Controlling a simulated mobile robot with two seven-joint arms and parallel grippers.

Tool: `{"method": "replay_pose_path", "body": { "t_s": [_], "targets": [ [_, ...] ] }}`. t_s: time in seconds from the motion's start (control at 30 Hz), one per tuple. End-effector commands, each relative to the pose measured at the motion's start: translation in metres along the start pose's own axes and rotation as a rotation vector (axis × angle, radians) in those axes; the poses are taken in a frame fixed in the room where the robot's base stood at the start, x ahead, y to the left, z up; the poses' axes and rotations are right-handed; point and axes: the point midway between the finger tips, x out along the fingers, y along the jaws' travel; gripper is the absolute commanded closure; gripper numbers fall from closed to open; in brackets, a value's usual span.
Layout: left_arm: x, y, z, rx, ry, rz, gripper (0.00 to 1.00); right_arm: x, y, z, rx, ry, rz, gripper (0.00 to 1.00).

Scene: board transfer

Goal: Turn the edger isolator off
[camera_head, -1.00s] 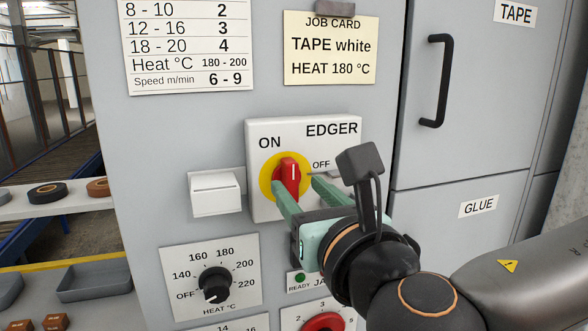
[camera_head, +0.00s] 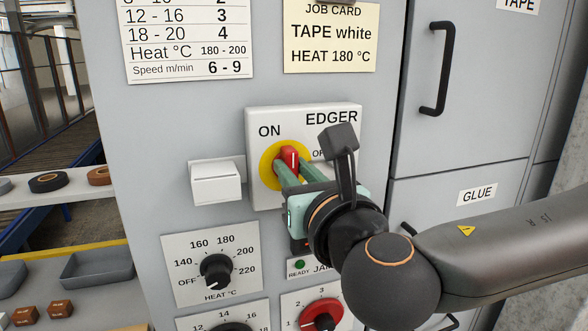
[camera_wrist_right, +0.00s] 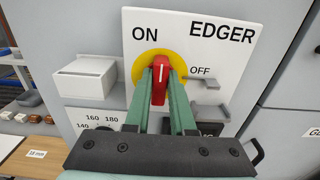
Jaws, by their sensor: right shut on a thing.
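The edger isolator is a white plate (camera_head: 258,122) marked ON, EDGER and OFF, with a yellow disc (camera_head: 267,166) and a red handle (camera_head: 290,157). The handle stands upright, its white line pointing up, between the ON and OFF words. My right gripper (camera_head: 287,170) is shut on the red handle, one green finger on each side. In the right wrist view the handle (camera_wrist_right: 160,78) sits between the fingertips, with the yellow disc (camera_wrist_right: 143,64) behind. The OFF word is partly hidden by my wrist in the head view. My left gripper is not in view.
A white box (camera_head: 216,183) juts from the panel left of the isolator. Below are a black heat knob (camera_head: 215,270) and a red knob (camera_head: 318,315). A black door handle (camera_head: 443,68) is at the right.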

Motion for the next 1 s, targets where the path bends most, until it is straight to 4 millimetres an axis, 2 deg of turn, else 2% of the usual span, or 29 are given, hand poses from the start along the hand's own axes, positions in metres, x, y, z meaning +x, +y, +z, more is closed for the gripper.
{"method": "replay_pose_path", "body": {
  "t_s": [0.07,0.6,0.77,1.0],
  "targets": [
    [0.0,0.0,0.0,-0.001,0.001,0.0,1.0,0.0,0.0,0.0,0.0,0.0,-0.001,1.0],
    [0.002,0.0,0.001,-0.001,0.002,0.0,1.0,0.0,-0.001,-0.001,0.023,-0.001,-0.002,1.0],
    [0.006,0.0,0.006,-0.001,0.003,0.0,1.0,0.0,-0.001,-0.002,0.087,0.0,-0.002,1.0],
    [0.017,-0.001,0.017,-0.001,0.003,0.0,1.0,0.0,-0.002,-0.004,0.268,0.001,-0.002,1.0]
  ]
}}
